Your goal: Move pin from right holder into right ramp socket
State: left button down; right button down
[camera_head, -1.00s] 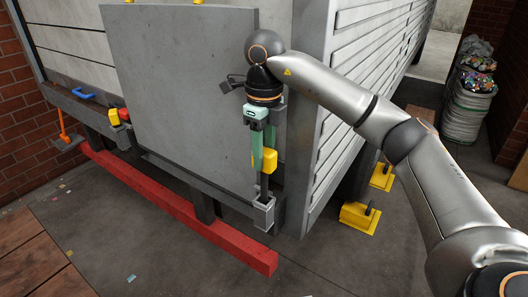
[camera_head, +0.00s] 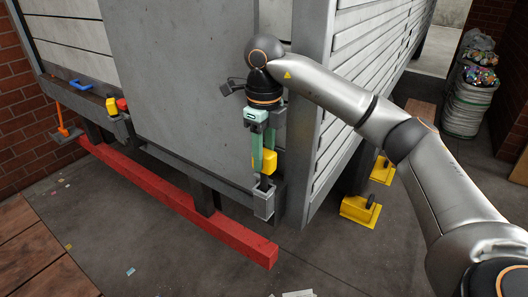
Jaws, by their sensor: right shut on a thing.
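My right gripper (camera_head: 262,165) points down at the right edge of the big grey ramp panel (camera_head: 185,85). Its green fingers are shut on the pin, whose yellow handle (camera_head: 270,161) shows beside the fingertips. The pin's dark shaft (camera_head: 264,182) hangs upright below. A grey box-shaped socket (camera_head: 264,204) with an open top sits right under it at the panel's lower right corner. The shaft's lower end meets the socket's mouth; how deep it sits is hidden. I cannot make out a separate right holder. My left gripper is not in view.
A red beam (camera_head: 180,202) runs low along the front. A slatted wall (camera_head: 350,75) stands close to the right of the gripper. Yellow wheel chocks (camera_head: 360,211) lie on the floor. Yellow and red parts (camera_head: 112,107) sit at a left bracket.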

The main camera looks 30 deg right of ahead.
jog(key=shift+f+b, duration=1.25)
jog(key=shift+f, duration=0.85)
jog(key=shift+c, duration=2)
grip_release()
jog(key=shift+r, duration=0.1)
notch_tip(320, 180, up, 12)
jog(key=p, duration=0.3)
jog(key=shift+r, duration=0.25)
